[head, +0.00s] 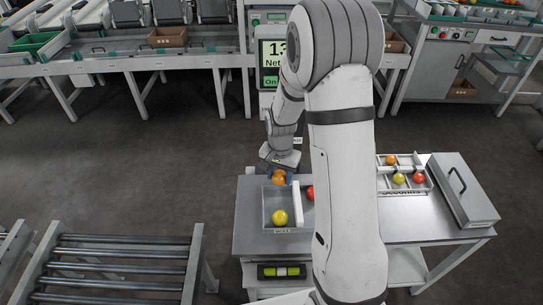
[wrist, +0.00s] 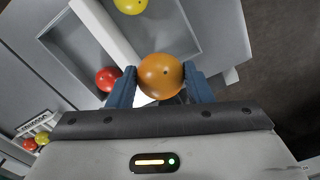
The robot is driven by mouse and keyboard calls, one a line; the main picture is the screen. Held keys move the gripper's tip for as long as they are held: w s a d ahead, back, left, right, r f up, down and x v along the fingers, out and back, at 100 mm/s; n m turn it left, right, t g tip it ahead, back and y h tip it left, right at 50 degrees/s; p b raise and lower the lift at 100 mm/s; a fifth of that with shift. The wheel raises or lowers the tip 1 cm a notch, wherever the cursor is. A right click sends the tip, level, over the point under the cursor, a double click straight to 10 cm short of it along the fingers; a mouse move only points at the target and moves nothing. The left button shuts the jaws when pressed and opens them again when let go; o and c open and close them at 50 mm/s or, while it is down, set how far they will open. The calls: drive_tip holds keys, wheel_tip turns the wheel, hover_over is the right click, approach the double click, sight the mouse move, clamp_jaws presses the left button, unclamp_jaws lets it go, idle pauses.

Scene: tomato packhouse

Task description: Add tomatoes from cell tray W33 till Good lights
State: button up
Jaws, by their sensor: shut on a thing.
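My gripper (head: 279,175) is shut on an orange tomato (wrist: 160,77), one blue finger on each side of it. It holds the tomato over the far part of a grey pan (head: 265,222) on the bench. A yellow tomato (head: 280,217) lies in this pan. A red tomato (head: 310,193) lies beyond a white bar (head: 297,203), partly hidden by my arm; it also shows in the wrist view (wrist: 108,79). A cell tray (head: 428,189) at the right holds orange, yellow and red tomatoes. Its label is too small to read.
A display (head: 274,62) reads 13, Net and On, partly hidden by my arm. A lamp box (head: 281,271) below the bench front glows yellow-green. A grey lidded case (head: 463,190) stands at the bench's right. A roller conveyor (head: 120,268) is at the lower left.

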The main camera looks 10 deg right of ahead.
drive_tip(key=shift+w, duration=0.25)
wheel_tip(320, 180, down, 9)
drive_tip(key=b, duration=0.6)
drive_tip(key=shift+b, duration=0.3)
drive_tip(key=shift+f+b, duration=0.45)
drive_tip(key=shift+f, duration=0.1)
idle(0.4)
drive_tip(key=o, duration=0.8)
drive_tip(key=shift+c, duration=0.4)
drive_tip(key=shift+c, duration=1.1)
